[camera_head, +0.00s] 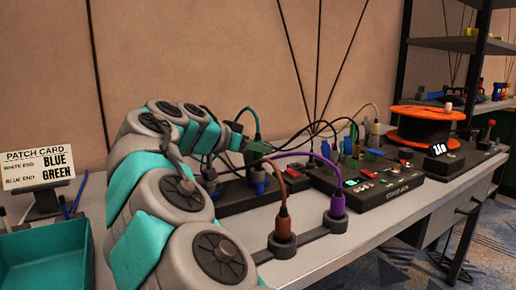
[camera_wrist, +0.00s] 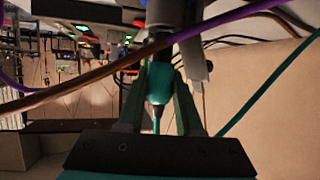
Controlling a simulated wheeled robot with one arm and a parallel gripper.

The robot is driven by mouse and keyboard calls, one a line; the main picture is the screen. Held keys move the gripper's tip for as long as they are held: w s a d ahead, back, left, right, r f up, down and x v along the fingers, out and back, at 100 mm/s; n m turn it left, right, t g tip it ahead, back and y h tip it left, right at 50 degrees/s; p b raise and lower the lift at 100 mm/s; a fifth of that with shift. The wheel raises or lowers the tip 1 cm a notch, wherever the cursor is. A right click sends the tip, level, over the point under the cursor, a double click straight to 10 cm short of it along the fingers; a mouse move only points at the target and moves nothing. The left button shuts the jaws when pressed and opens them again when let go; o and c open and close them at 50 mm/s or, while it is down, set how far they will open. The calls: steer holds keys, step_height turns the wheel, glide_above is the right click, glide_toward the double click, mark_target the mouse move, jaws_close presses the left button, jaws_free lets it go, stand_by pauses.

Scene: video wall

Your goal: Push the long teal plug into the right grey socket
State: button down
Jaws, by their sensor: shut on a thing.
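My gripper (camera_head: 258,147) is behind the brown and purple cables in the head view, over the black strip. In the wrist view my gripper (camera_wrist: 158,95) is shut on a teal plug (camera_wrist: 158,82), which sits between the two green fingers. A teal cable (camera_wrist: 262,88) runs along the right of that view. In the head view the plug is hidden by the fingers. I cannot tell which part is the right grey socket.
Brown (camera_wrist: 70,85) and purple (camera_wrist: 228,18) cables cross close in the wrist view. A black switch box (camera_head: 370,188) with lit buttons stands to the right. An orange cable reel (camera_head: 428,113) is behind it. A card (camera_head: 40,165) and teal tray (camera_head: 42,255) are at left.

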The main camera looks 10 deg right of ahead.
steer(key=shift+f+b, duration=0.95)
steer(key=shift+f, duration=0.05)
stand_by(0.6)
steer(key=c, duration=0.5)
jaws_free()
steer(key=v, duration=0.6)
steer(key=shift+s+a+r, duration=0.15)
steer(key=shift+a, duration=0.15)
steer(key=shift+s+a+r, duration=0.2)
steer(key=shift+s+a, duration=0.2)
